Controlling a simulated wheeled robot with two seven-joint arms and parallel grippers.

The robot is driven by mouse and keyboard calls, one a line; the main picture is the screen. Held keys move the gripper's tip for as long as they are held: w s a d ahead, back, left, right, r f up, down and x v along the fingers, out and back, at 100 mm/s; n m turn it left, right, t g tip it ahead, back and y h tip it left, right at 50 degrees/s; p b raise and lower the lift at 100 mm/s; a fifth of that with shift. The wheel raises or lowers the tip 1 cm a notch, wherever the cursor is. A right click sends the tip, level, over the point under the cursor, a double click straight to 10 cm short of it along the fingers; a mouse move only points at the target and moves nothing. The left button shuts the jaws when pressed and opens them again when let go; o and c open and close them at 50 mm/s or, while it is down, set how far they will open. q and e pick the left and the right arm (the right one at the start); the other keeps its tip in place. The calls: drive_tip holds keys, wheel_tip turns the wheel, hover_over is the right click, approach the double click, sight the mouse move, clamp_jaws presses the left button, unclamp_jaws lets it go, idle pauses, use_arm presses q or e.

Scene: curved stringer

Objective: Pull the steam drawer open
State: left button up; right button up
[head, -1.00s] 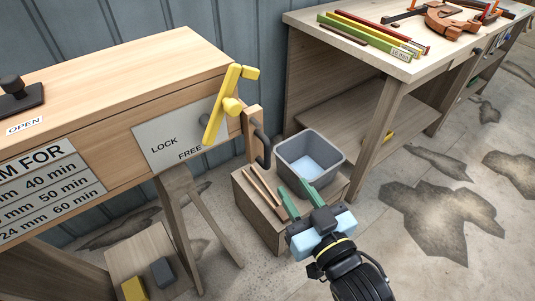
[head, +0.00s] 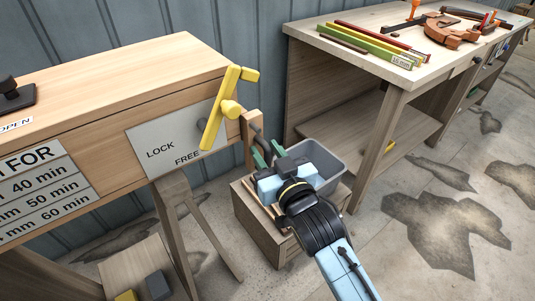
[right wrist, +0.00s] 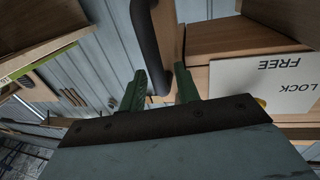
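The steam drawer front (head: 249,128) is a narrow wooden panel at the right end of the wooden steam box (head: 150,75). A dark curved handle (head: 256,133) is on it, partly hidden by my gripper in the head view. A yellow lever (head: 222,108) stands tilted over the LOCK/FREE plate (head: 165,145), its lower end near FREE. My right gripper (head: 268,152) is open, its green fingers at the handle. In the right wrist view, the handle (right wrist: 148,45) reaches down to the gap between the spread fingers (right wrist: 160,90); contact cannot be told. My left gripper is not in view.
A grey bin (head: 325,155) stands on a low wooden crate (head: 270,235) below and behind my right gripper. A workbench (head: 390,70) with coloured strips and clamps stands at the right. The floor at the lower right is clear.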

clamp_jaws()
idle(0.4)
